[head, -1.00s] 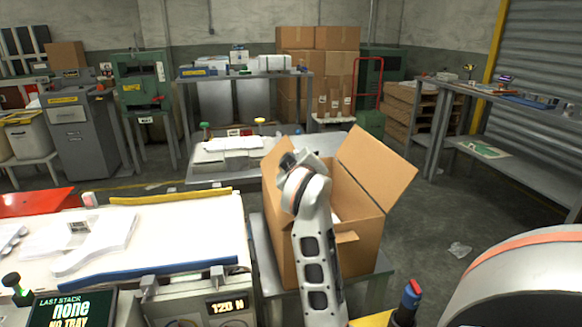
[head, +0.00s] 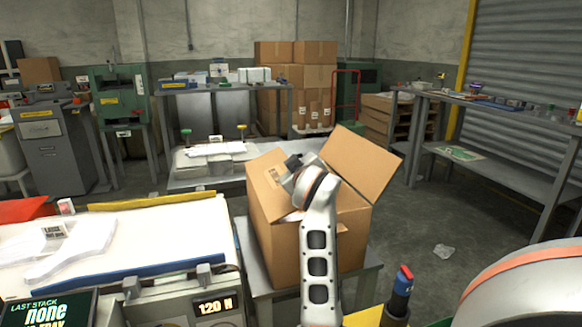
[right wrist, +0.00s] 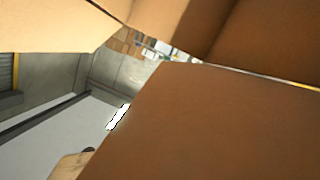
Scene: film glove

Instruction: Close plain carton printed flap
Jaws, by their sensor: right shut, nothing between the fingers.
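The plain cardboard carton (head: 284,250) stands on a metal stand in the middle of the head view. My right arm hides part of the opening and the carton's near side. In the right wrist view, brown cardboard (right wrist: 220,125) fills much of the picture at close range. My left gripper is not in view.
A white-topped bench (head: 160,235) with a blue front bar is left of the carton. A low table (head: 215,175) stands behind it. A red-topped black post (head: 402,285) is at front right. The floor (head: 430,215) right of the carton is mostly clear.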

